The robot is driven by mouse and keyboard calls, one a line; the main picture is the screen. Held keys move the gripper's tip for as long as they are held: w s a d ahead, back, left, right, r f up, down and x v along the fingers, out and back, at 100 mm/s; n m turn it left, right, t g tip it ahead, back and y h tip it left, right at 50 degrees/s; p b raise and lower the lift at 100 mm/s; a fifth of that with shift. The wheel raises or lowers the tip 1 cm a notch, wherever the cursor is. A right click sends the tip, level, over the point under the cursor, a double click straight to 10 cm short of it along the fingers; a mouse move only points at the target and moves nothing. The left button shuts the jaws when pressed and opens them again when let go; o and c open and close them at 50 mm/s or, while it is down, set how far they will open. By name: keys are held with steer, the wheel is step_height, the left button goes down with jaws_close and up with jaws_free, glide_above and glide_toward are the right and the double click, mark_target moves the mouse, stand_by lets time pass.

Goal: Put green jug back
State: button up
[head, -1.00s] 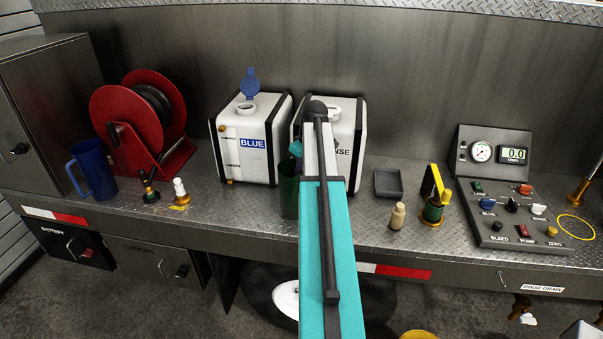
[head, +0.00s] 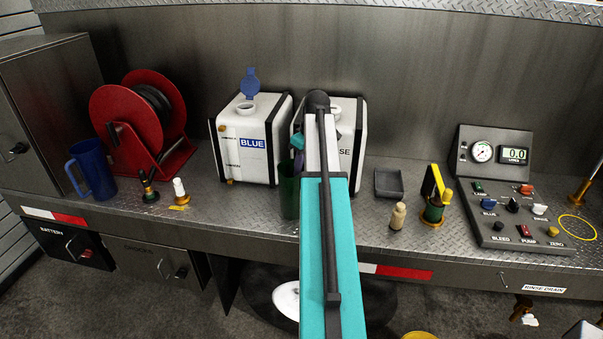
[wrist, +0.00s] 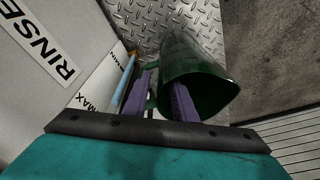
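The green jug (head: 288,192) stands on the metal deck in front of the RINSE tank (head: 347,125), partly hidden by my arm in the head view. In the wrist view the jug (wrist: 209,92) shows its open mouth and dark inside. My gripper (wrist: 161,98) has its two purple fingers apart at the jug's handle side. One finger overlaps the mouth, and the other is to the left, outside the jug. The handle is mostly hidden between them. I see no firm grip on it. In the head view one purple finger shows just above the jug.
The BLUE tank (head: 250,140) stands left of the jug. A blue jug (head: 92,170) and a red hose reel (head: 142,125) are farther left. A small tray (head: 388,183), a tan bottle (head: 397,216) and a control panel (head: 515,208) are to the right. The deck's front edge is close.

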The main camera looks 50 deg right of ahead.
steer(key=b+v, duration=0.2)
steer(key=v, duration=0.7)
steer(key=shift+r, duration=0.1)
steer(key=shift+s, duration=0.15)
stand_by(0.7)
